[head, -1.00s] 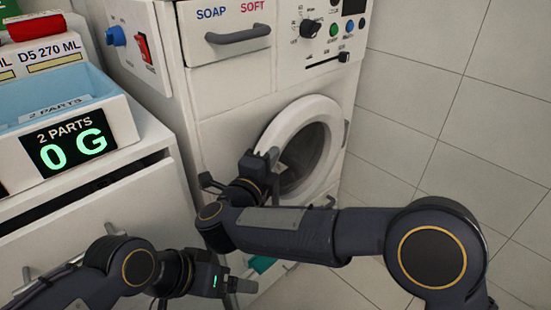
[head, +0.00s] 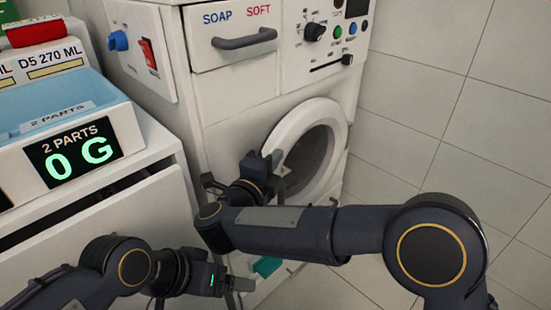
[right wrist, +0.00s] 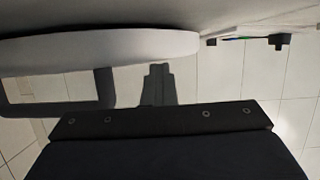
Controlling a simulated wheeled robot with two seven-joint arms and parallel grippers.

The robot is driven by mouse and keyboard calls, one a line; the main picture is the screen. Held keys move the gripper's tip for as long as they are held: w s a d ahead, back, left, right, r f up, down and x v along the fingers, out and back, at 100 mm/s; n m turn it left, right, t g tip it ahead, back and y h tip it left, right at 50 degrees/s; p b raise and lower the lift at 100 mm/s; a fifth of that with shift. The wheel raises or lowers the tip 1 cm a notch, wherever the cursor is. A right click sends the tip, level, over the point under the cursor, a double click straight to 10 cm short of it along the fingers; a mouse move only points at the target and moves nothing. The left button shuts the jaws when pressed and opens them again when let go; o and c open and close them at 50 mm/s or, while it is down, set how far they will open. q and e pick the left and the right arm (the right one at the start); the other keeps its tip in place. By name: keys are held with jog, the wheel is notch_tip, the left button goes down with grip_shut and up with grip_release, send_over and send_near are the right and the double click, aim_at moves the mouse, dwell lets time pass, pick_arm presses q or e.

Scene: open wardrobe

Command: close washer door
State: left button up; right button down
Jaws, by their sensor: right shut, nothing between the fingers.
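The washer (head: 232,97) is a white machine with a round front door. The door (head: 287,126) has a thick white ring and dark glass, and it lies close to the front; I cannot tell whether it is fully shut. My right gripper (head: 278,161) is shut and empty, at the door's left rim; contact is unclear. In the right wrist view the door's white edge (right wrist: 110,49) runs across the top, with a dark finger (right wrist: 158,86) just below it.
A white cabinet (head: 90,222) with a blue tray (head: 40,103) and a "0 G" display (head: 73,153) stands at left. Above the door are a drawer handle (head: 245,40) and control knobs (head: 314,32). Tiled wall and floor at right are clear.

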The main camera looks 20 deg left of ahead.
jog(key=s+d+r+p, duration=0.5)
jog(key=s+r, duration=0.8)
jog(key=w+d+r+n+t+y, duration=0.1)
jog(key=w+d+r+n+y, duration=0.55)
jog(key=w+d, duration=0.2)
jog(key=s+d+f+n+g+y, duration=0.1)
jog(key=s+d+f+n+g, duration=0.25)
jog(key=d+f+n, duration=0.35)
jog(key=s+d+f+n+g+y, duration=0.1)
jog(key=s+d+f+n+g, duration=0.2)
jog(key=d, duration=0.7)
jog(key=s+d+f+g+h, duration=0.3)
jog(key=s+d+f+g, duration=0.5)
jog(key=s+f, duration=0.6)
notch_tip(320, 180, up, 29)
jog(key=d+t+p, duration=0.1)
jog(key=p, duration=2.8)
jog(key=shift+w+r+n, duration=0.15)
jog(key=shift+w+n, duration=0.05)
jog(key=shift+n, duration=0.15)
